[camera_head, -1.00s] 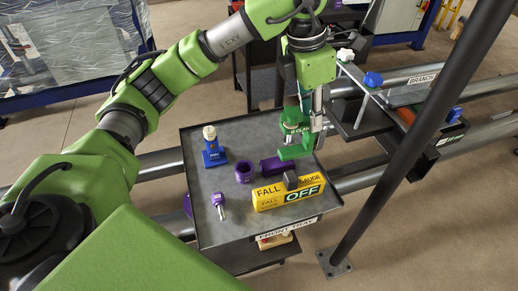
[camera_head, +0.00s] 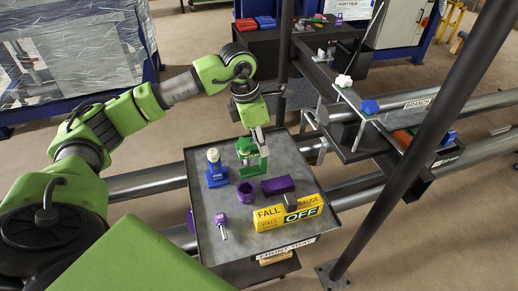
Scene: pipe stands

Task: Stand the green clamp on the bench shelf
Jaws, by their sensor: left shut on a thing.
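The green clamp (camera_head: 247,150) shows in the head view over the far part of the grey front tray (camera_head: 213,239). My left gripper (camera_head: 259,137) is above it and shut on it. The clamp is upright; I cannot tell whether its lower end touches the tray. A dark bench (camera_head: 270,47) stands at the far back with red, blue and purple things on its top. A lower dark shelf (camera_head: 368,148) is by the pipes at right. I cannot tell which is the bench shelf. My right gripper is not in view.
On the tray are a blue bottle-like thing (camera_head: 217,174), a purple ring (camera_head: 249,191), a purple block (camera_head: 278,186), a purple-handled key (camera_head: 221,226) and a yellow box (camera_head: 284,214). A dark post (camera_head: 420,140) rises at right, beside grey pipes (camera_head: 465,107).

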